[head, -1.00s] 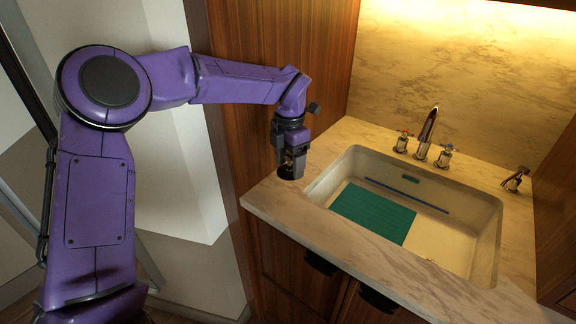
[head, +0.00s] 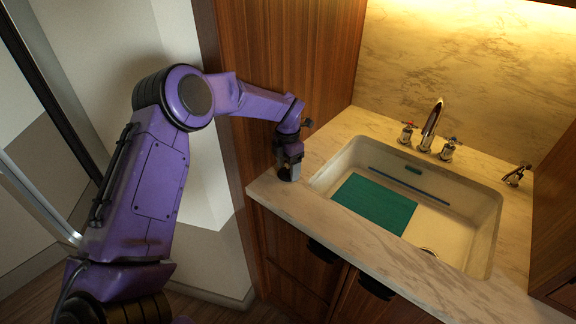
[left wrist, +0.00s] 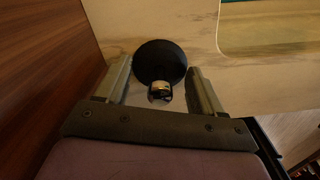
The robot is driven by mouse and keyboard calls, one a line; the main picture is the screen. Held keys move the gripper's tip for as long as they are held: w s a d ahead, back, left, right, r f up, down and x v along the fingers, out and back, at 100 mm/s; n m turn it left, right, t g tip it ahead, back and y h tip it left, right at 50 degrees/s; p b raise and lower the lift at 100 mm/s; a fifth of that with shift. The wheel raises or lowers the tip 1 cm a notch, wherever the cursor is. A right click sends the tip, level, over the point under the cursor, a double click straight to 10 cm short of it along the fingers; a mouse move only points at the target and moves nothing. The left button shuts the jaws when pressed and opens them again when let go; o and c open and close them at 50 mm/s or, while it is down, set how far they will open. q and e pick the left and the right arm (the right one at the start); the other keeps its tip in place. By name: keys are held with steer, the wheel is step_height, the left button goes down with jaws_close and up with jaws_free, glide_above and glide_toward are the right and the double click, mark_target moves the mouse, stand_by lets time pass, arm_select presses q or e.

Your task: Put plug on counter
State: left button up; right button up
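The plug (left wrist: 160,62) is a black disc with a small shiny metal knob. In the left wrist view it lies between the fingers of my left gripper (left wrist: 160,80), and it appears to rest on the pale marble counter (left wrist: 205,52). Gaps show between the knob and both fingers, so the gripper is open around it. In the head view my left gripper (head: 289,174) is low over the counter's left end (head: 330,215), left of the sink. There the plug is mostly hidden by the gripper. My right gripper is not in view.
The white sink (head: 468,235) holds a teal mat (head: 375,203) and a blue strip (head: 410,185). A faucet (head: 432,125) with two handles stands behind it. A wooden panel (head: 290,70) rises close behind my left gripper. The counter's front strip is clear.

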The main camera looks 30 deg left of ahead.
arm_select(q)
steer(key=o, duration=0.4)
steer(key=shift+c, duration=0.2)
steer(key=shift+r+p, duration=0.35)
steer(key=shift+r, duration=0.05)
step_height(320, 180, up, 12)
steer(key=b, duration=0.2)
steer(key=shift+f, duration=0.2)
steer(key=shift+a+f, duration=0.1)
